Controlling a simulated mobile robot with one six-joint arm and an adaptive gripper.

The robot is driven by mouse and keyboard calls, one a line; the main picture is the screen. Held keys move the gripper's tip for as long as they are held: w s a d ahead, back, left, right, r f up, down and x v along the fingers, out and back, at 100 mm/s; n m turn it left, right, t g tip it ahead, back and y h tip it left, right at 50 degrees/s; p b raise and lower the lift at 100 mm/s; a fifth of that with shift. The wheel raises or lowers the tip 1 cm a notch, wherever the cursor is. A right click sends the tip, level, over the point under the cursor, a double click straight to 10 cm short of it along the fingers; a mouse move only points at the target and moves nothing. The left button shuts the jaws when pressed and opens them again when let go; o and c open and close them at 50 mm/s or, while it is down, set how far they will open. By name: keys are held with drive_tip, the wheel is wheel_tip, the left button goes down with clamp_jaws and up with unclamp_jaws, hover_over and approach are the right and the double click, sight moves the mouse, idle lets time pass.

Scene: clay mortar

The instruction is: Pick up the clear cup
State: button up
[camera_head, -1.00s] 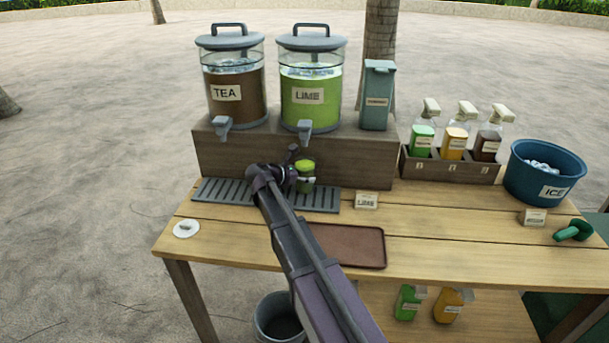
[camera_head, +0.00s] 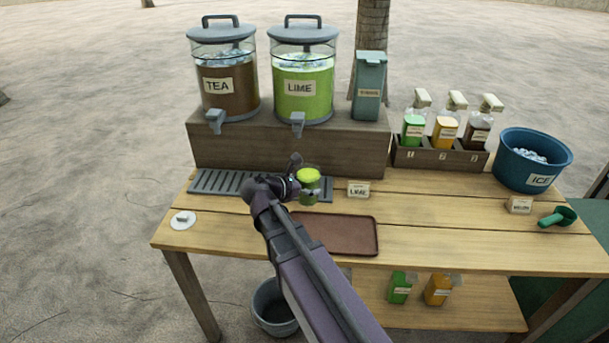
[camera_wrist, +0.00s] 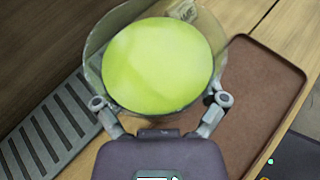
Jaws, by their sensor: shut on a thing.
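The clear cup (camera_head: 309,187) holds bright green liquid and stands or hangs upright near the right end of the drip grate, in front of the lime dispenser. My gripper (camera_head: 303,192) is shut on it from the left and front. In the wrist view the cup (camera_wrist: 95,65) is seen from above, its clear rim around the green surface. The fingers of my gripper (camera_wrist: 161,105) press on both sides of the cup. I cannot tell whether its base touches the table or is slightly raised.
The grey drip grate (camera_head: 215,182) lies left of the cup and the brown tray (camera_head: 340,235) in front. The lime dispenser (camera_head: 303,85) and tea dispenser (camera_head: 228,85) stand behind on a wooden riser (camera_head: 240,150). A lime label (camera_head: 358,189) stands close right.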

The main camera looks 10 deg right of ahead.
drive_tip(key=shift+s, duration=0.7)
drive_tip(key=shift+a, duration=0.1)
